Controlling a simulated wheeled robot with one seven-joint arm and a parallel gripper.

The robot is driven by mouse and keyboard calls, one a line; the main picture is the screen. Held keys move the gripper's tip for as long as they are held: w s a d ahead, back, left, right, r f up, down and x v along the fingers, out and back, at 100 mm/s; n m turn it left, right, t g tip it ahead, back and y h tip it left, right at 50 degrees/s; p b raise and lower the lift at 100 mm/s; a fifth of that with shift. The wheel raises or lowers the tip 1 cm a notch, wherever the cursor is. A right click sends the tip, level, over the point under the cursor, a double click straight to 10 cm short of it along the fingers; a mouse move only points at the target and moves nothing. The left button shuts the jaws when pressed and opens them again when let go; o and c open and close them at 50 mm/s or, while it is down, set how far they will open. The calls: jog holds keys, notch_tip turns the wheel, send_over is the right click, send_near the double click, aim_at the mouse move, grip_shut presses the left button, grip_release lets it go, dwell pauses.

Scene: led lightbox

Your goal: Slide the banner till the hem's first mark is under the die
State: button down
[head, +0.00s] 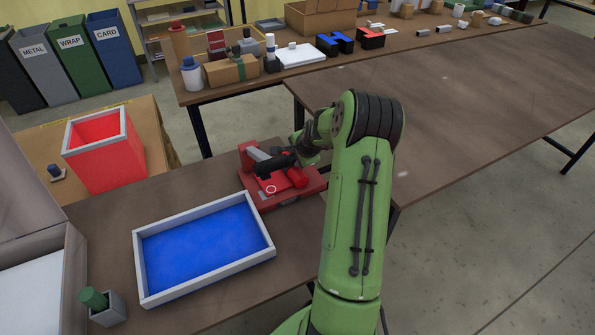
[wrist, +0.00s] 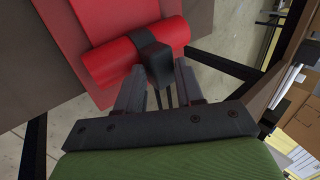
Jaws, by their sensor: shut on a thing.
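A red press (head: 252,160) with a grey arm and a dark lever stands on the table. A bright red sheet that looks like the banner lies on its base, with a red roll (head: 297,177) at its right end. A small white ring (head: 271,189) shows on the red surface. In the wrist view the sheet (wrist: 105,18) and roll (wrist: 115,62) are close, and a black band with a block (wrist: 157,62) wraps the roll. My gripper (wrist: 160,78) is shut on this black block; in the head view my arm partly hides it. The die and hem marks cannot be made out.
A grey-framed blue tray (head: 205,245) lies just left of the press, and a red box (head: 98,148) stands further left. A green-topped cup (head: 105,306) is at the front left. The long table (head: 430,110) on the right is clear. The back bench (head: 235,93) is crowded.

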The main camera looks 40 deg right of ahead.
aim_at(292, 170)
jog(key=a+f, duration=0.1)
jog(key=s+a+f+y, duration=0.1)
jog(key=shift+s+a+f+g, duration=0.1)
jog(key=shift+a+f+g, duration=0.05)
jog(key=shift+f+g, duration=0.25)
jog(key=c, duration=0.6)
grip_release()
jog(key=shift+a, duration=0.15)
jog(key=shift+c, duration=0.2)
jog(key=r+p, duration=0.1)
jog(key=r, duration=0.1)
jog(key=s+r, duration=0.1)
jog(key=r, duration=0.2)
jog(key=s+r+p, duration=0.1)
jog(key=r, duration=0.2)
jog(key=shift+s+r+p, duration=0.1)
jog(key=shift+s+p, duration=0.1)
jog(key=shift+p, duration=0.1)
jog(key=s+d+p+v, duration=0.1)
jog(key=v, duration=0.8)
jog(key=shift+a+f+t+h, duration=0.2)
jog(key=shift+a+t+h, duration=0.1)
jog(key=shift+h, duration=0.1)
jog(key=shift+w+d, duration=0.1)
